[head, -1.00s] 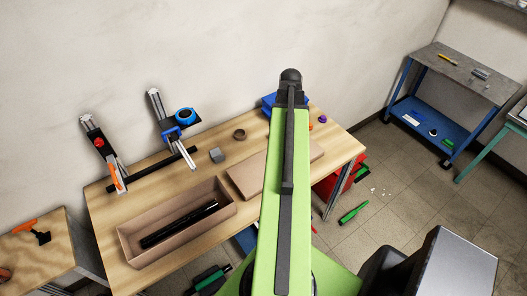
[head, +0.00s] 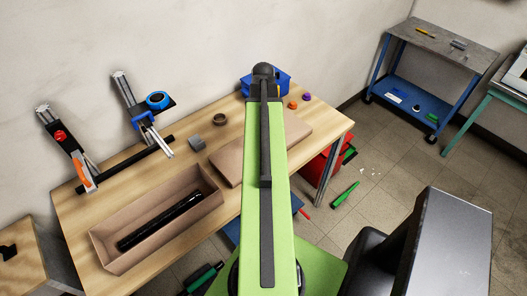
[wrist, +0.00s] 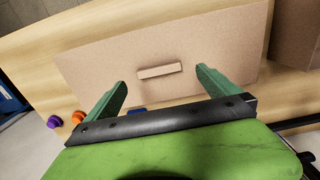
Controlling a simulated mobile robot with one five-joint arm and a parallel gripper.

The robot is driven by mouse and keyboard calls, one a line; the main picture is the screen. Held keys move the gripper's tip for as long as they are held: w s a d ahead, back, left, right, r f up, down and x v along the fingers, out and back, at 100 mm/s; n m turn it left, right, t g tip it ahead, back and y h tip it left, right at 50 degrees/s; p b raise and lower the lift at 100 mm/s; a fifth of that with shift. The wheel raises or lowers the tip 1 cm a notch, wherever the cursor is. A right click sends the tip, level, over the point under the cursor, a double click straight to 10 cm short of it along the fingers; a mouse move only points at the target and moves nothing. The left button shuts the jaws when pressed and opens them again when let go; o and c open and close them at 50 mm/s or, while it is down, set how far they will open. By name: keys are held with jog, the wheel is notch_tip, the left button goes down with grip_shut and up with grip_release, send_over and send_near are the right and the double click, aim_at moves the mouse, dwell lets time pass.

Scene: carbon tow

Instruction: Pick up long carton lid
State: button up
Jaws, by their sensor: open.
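The long carton lid (head: 296,130) is a flat brown cardboard piece lying on the wooden table; my arm hides its middle in the head view. In the wrist view the lid (wrist: 200,38) fills the centre, with a small raised tan grip bar (wrist: 160,71) on its top. My gripper (wrist: 160,88) is open and empty, its two green fingers over the lid on either side of the bar. The bar lies apart from both fingers. My gripper is hidden in the head view.
An open long carton (head: 113,239) holding black rods (head: 160,223) stands left of the lid. A blue bin (head: 283,83), orange and purple pieces (head: 307,97), a grey block (head: 196,143) and a brown ring (head: 220,119) are nearby. Clamp stands (head: 67,147) line the back left.

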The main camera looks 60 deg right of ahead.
jog(key=f+b, duration=0.3)
jog(key=f, duration=0.1)
jog(key=f+b, duration=0.2)
jog(key=f, duration=0.1)
jog(key=shift+w+d+b, duration=0.25)
jog(key=shift+d+b, duration=0.05)
jog(key=shift+b, duration=0.05)
jog(key=shift+r, duration=0.25)
jog(key=c, duration=1.3)
